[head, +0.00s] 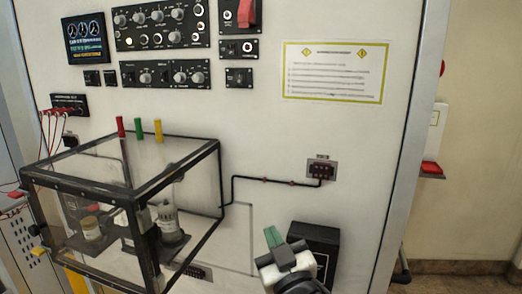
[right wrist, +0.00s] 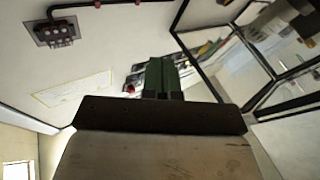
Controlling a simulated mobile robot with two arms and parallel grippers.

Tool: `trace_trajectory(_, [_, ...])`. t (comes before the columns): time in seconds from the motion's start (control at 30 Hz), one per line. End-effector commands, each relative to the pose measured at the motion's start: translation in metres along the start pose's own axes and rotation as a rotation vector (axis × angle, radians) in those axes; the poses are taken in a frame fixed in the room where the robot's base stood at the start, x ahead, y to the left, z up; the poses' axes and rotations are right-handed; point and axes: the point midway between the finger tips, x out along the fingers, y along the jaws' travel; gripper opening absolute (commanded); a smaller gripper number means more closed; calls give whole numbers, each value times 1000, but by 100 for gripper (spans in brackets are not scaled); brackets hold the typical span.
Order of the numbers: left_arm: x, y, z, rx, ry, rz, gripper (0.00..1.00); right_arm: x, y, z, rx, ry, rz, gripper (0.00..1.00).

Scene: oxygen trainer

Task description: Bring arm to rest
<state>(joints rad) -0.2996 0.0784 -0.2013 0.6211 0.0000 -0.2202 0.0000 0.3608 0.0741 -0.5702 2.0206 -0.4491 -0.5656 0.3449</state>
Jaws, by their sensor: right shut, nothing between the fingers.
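My right gripper (head: 273,237) shows at the bottom of the head view, to the right of the glass box, with its green fingertips together and nothing between them. In the right wrist view the green fingers (right wrist: 163,78) are also closed and empty. The gripper is in front of the white panel (head: 270,150), just left of a black box (head: 316,243) on it. I cannot tell its exact distance from the panel. My left gripper is in neither view.
A black-framed glass box (head: 135,200) with two jars inside juts out at left. A cable runs from it to a small black connector (head: 322,170). Control panels (head: 160,25) with knobs sit above. A notice (head: 335,72) is at upper right. Open floor lies right of the panel.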

Motion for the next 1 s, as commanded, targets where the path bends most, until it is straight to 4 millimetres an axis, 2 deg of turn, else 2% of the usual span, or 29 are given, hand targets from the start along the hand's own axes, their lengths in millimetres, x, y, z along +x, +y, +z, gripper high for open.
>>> trace_trajectory(0.03, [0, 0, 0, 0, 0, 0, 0, -23, 10, 35, 41, -135, 34, 0])
trace_trajectory(0.1, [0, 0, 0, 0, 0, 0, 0, -56, 21, 77, 82, -312, 71, 0])
trace_trajectory(0.17, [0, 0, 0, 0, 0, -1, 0, -88, 28, 109, 113, -464, 92, 0])
trace_trajectory(0.2, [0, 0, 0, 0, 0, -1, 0, -112, 31, 128, 131, -564, 102, 0])
trace_trajectory(0.33, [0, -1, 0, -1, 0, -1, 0, -190, 36, 175, 178, -864, 108, 0])
trace_trajectory(0.4, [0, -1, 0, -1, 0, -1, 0, -226, 36, 189, 196, -989, 101, 0])
trace_trajectory(0.5, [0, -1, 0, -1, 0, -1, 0, -270, 35, 201, 213, -1136, 84, 0])
trace_trajectory(0.8, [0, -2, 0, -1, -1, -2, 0, -374, 30, 207, 250, -1466, 15, 0])
trace_trajectory(0.87, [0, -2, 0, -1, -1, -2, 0, -392, 29, 204, 256, -1523, 0, 0])
trace_trajectory(0.9, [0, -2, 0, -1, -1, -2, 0, -396, 28, 210, 257, -1543, -7, 0])
trace_trajectory(1.0, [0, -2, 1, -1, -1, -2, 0, -393, 23, 235, 257, -1545, -9, 0])
